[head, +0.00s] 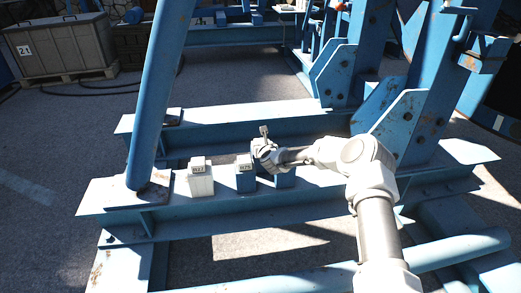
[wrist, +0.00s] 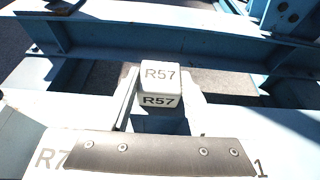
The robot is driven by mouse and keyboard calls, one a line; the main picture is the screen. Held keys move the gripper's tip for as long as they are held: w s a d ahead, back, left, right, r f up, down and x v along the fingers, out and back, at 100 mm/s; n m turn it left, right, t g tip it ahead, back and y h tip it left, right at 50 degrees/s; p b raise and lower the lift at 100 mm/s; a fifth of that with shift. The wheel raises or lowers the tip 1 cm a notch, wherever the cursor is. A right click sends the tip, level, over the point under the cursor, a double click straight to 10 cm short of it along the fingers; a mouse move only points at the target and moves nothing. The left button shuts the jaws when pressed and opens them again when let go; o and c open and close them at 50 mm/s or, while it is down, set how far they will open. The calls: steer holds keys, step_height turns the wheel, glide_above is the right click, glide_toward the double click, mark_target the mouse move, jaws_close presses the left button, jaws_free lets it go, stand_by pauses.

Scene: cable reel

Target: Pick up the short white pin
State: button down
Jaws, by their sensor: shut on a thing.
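A white block (head: 200,184) with a labelled top stands upright on the near blue beam. It is the only white-bodied block I see there, and it stands apart from my gripper. A blue block (head: 244,182) with a pale labelled cap stands to its right; a cap marked R57 (wrist: 160,74) shows in the wrist view. My gripper (head: 266,152) is over a further blue block (head: 284,180), at the right end of the row. In the wrist view, a dark jaw plate covers part of a close white labelled surface (wrist: 45,150). My gripper is shut on this labelled thing; its body is mostly hidden.
The near beam (head: 330,205) runs across, with a slanted blue post (head: 155,95) at the left and heavy rusty brackets (head: 400,125) at the right. A second beam (head: 230,117) lies behind. A grey crate (head: 65,48) stands far left. Open floor shows between.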

steer(key=shift+r, duration=0.1)
step_height(320, 180, up, 10)
steer(key=p, duration=0.3)
steer(key=shift+p, duration=0.4)
steer(key=shift+r, duration=0.1)
steer(key=shift+r, duration=0.65)
steer(key=shift+s, duration=0.1)
